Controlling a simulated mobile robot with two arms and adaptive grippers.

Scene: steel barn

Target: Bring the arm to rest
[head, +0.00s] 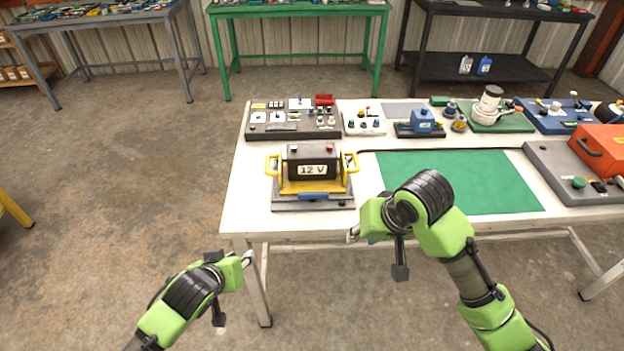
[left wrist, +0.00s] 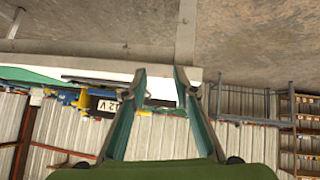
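My left arm hangs at the lower left of the head view. Its gripper (head: 249,259) is in front of the table's near left edge, apart from it. In the left wrist view the two fingers of that gripper (left wrist: 160,76) are spread, with nothing between them. My right arm reaches in from the lower right. Its gripper (head: 353,235) is at the table's front edge, right of the left one and pointing left. Its fingers are too small to read, and I cannot tell if they touch the edge.
A white table (head: 240,205) bears a black 12 V battery (head: 312,165) in a yellow-handled holder, a green mat (head: 460,180), control panels and an orange case (head: 603,150). Behind stand a green bench (head: 300,10) and a black shelf (head: 500,66).

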